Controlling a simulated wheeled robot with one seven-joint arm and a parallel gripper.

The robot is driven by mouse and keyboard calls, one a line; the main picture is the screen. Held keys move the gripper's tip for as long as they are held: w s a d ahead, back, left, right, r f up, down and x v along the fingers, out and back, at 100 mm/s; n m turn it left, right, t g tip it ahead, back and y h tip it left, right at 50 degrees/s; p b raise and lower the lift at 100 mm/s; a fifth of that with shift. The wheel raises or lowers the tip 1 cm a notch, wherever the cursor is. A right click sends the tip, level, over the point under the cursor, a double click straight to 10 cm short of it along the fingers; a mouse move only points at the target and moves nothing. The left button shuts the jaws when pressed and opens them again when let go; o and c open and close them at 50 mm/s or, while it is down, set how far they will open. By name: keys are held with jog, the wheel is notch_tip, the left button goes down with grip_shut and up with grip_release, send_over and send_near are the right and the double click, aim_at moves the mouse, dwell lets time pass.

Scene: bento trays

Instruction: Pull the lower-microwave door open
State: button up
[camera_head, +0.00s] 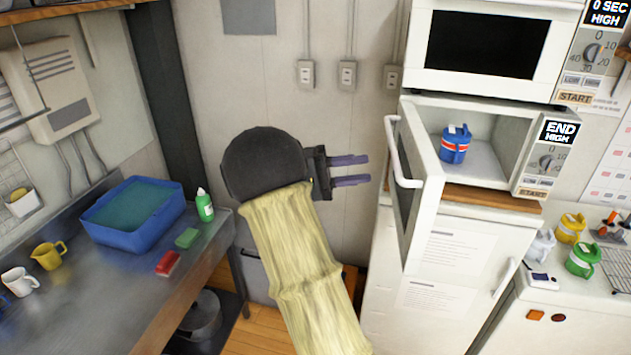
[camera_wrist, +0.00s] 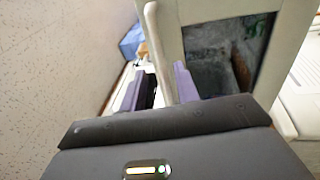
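The lower microwave (camera_head: 484,170) has its white door (camera_head: 432,190) swung wide open toward the left, baring the cavity. The door's curved white handle (camera_head: 396,150) faces my gripper. A blue mug with a red and white band (camera_head: 454,144) stands inside the cavity. My gripper (camera_head: 368,170) is left of the handle, its two purple fingers parted with nothing between them in the head view. In the wrist view the handle (camera_wrist: 156,45) appears lined up between the finger tips (camera_wrist: 158,82), with the door's dark window (camera_wrist: 225,55) to the right. Contact cannot be told.
A second microwave (camera_head: 490,45) with a shut door sits directly above. The lower one rests on a wooden board over a white fridge (camera_head: 425,300). A counter with a blue tub (camera_head: 130,235) lies left. Mugs, including a green one (camera_head: 583,258), stand at right.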

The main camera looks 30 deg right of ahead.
jog(key=b+v, duration=0.2)
jog(key=v, duration=0.7)
jog(key=shift+d, duration=0.15)
